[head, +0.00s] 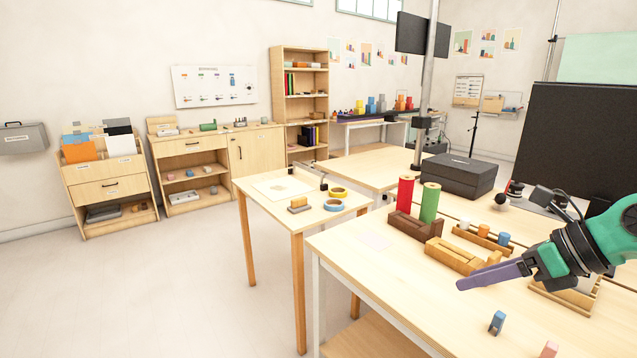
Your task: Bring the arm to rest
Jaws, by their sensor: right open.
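My right arm comes in from the right edge in green and black. Its gripper (465,284) has purple fingers that point left, above the near table (400,285). The fingers overlap in this view, so the gap between them is hard to see; nothing shows held in them. The gripper is open. The fingers appear in front of a light wooden tray (450,258), and I cannot tell how high they are above the table. My left gripper is not in view.
A brown holder (413,227) bears a red cylinder (405,193) and a green cylinder (429,203). A small blue-grey block (497,323) and a pink block (549,349) stand near the front. A black case (459,176) lies behind. Floor at left is clear.

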